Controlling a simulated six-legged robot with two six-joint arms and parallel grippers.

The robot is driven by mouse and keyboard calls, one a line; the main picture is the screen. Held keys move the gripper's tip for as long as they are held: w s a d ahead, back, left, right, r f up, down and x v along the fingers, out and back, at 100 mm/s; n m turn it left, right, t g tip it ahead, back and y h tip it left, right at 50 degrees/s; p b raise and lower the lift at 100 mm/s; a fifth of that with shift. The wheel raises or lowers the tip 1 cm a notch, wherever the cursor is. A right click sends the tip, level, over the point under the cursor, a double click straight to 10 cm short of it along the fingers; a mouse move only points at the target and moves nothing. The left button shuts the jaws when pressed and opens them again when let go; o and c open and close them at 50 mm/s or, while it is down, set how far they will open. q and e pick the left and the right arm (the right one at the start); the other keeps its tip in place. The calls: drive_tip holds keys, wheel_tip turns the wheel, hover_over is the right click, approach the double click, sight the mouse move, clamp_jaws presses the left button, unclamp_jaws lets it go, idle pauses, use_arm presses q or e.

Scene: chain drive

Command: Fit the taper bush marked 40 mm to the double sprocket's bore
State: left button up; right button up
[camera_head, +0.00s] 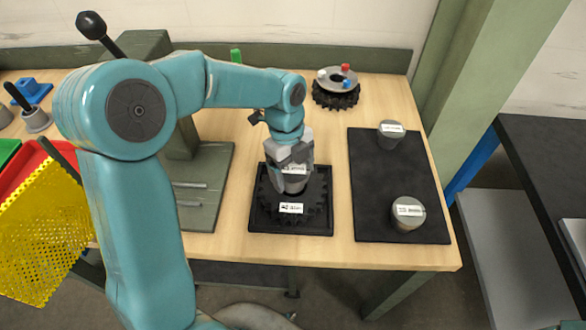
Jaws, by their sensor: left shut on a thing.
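My left gripper (292,172) points down over the black tray and is shut on a grey taper bush (294,186) with a white label. The bush is at the middle of the dark double sprocket (312,212), which lies in the square black tray (258,227). The gripper hides much of the bore, so I cannot tell if the bush is seated in it. Two more labelled grey bushes, one at the back (391,134) and one at the front (408,214), stand on the black mat (372,190). The label markings are too small to read. My right gripper is not in view.
A dark sprocket with a grey hub plate (337,84) and coloured pieces lies at the back. A green press-like stand (205,200) is left of the tray. A yellow mesh (45,230) and red bin (28,172) are at the left. A green post (480,90) rises at the right.

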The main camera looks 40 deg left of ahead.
use_arm(q)
drive_tip(key=shift+f+b, duration=1)
drive_tip(key=shift+f, duration=0.35)
drive_tip(key=o, duration=1.4)
wheel_tip(320, 180, up, 16)
drive_tip(key=a+p, duration=0.1)
drive_tip(key=a, duration=0.1)
drive_tip(key=shift+w+a+r, duration=0.15)
drive_tip(key=shift+w+a, duration=0.05)
drive_tip(key=shift+w, duration=0.05)
